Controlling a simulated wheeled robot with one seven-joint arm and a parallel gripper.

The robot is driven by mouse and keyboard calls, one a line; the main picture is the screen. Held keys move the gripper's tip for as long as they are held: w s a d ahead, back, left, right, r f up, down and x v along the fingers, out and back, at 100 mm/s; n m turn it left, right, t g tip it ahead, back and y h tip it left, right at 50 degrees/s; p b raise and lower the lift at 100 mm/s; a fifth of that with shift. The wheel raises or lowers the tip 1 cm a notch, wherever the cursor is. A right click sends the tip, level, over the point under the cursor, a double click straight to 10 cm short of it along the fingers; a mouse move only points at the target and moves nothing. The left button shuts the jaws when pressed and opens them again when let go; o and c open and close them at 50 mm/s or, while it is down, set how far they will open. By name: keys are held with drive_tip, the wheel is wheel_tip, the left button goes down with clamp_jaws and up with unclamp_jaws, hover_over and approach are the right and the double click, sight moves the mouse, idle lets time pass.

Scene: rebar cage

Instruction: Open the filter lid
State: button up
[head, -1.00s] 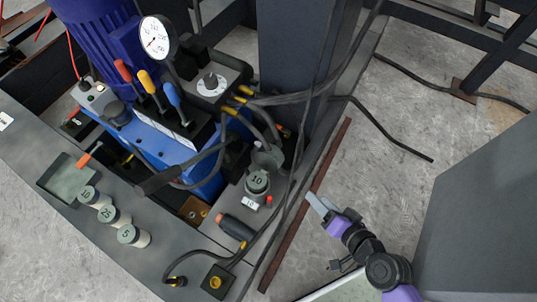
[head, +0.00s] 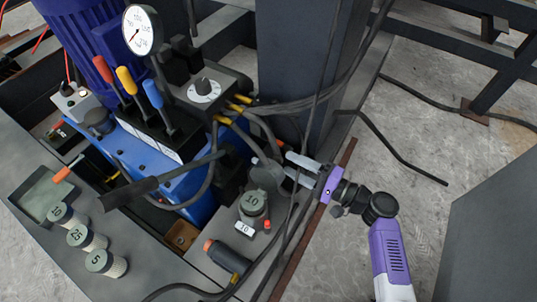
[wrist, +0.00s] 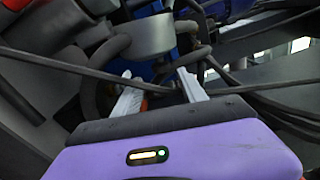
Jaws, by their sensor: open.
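A grey round disc (head: 266,175), which looks like the filter lid, stands tilted up behind a filter marked 10 (head: 253,205) on the right of the bench. The filter's numbered top shows. My gripper (head: 287,164) is open, its two pale fingers pointing left beside the disc's upper right edge. From the head view I cannot tell whether they touch it. In the wrist view the fingers (wrist: 160,90) are apart with nothing clearly gripped between them. A grey rounded part (wrist: 140,38) lies beyond them, perhaps the lid.
Black hoses (head: 296,212) run close beside the disc and my fingers. A dark column (head: 300,75) stands just behind. The blue pump unit (head: 150,150) with levers and a gauge is to the left. Several numbered filters (head: 88,238) stand at lower left.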

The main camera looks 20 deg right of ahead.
drive_tip(key=a+b+x, duration=0.1)
drive_tip(key=b+x, duration=0.1)
drive_tip(key=x, duration=0.5)
drive_tip(key=shift+a+r+y, duration=0.15)
drive_tip(key=shift+r+y, duration=0.25)
clamp_jaws()
idle(1.2)
